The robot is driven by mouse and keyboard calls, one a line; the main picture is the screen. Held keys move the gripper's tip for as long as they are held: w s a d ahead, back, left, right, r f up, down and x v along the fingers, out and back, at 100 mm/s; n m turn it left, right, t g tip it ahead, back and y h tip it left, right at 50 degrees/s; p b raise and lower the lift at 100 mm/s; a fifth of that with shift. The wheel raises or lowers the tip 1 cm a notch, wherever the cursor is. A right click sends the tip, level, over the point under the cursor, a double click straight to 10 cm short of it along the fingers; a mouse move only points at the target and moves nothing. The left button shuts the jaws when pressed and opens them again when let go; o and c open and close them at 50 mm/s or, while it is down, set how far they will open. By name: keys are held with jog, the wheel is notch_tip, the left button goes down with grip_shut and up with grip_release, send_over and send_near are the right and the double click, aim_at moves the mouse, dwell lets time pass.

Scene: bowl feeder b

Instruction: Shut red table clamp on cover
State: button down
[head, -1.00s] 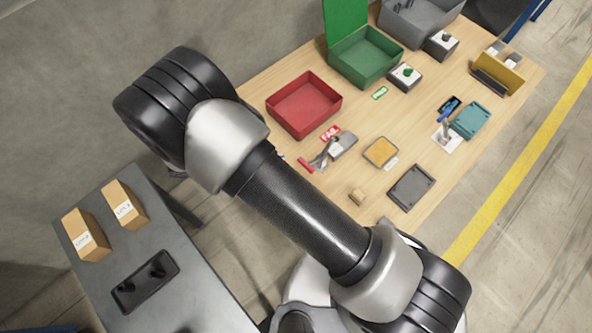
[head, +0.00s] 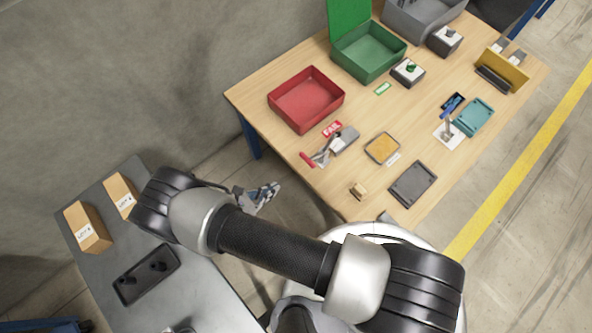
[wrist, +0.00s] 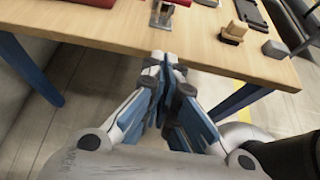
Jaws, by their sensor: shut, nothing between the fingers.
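The red-handled clamp (head: 309,160) is at the near left edge of the wooden table, its metal arm slanting up from a base. A grey block (head: 345,139), perhaps the cover, sits beside it; I cannot tell whether the clamp presses on it. The clamp also shows at the top of the wrist view (wrist: 162,14), its red handle cut by the frame edge. My gripper (head: 268,193) is shut and empty, off the table's near edge and apart from the clamp. In the wrist view my gripper (wrist: 165,60) points toward the table edge below the clamp.
A red FAIL label (head: 332,129) and red bin (head: 306,99) lie behind the clamp. A grey side table (head: 190,291) holds boxes.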

jog(key=w+d+f+b, duration=0.1)
jog(key=w+d, duration=0.7)
jog(key=shift+f+b, duration=0.25)
jog(key=shift+b, duration=0.1)
jog(key=shift+d, duration=0.1)
jog(key=shift+w+r+g+y+p, duration=0.15)
jog(key=shift+r+g+y+p, duration=0.25)
jog(key=shift+p, duration=0.3)
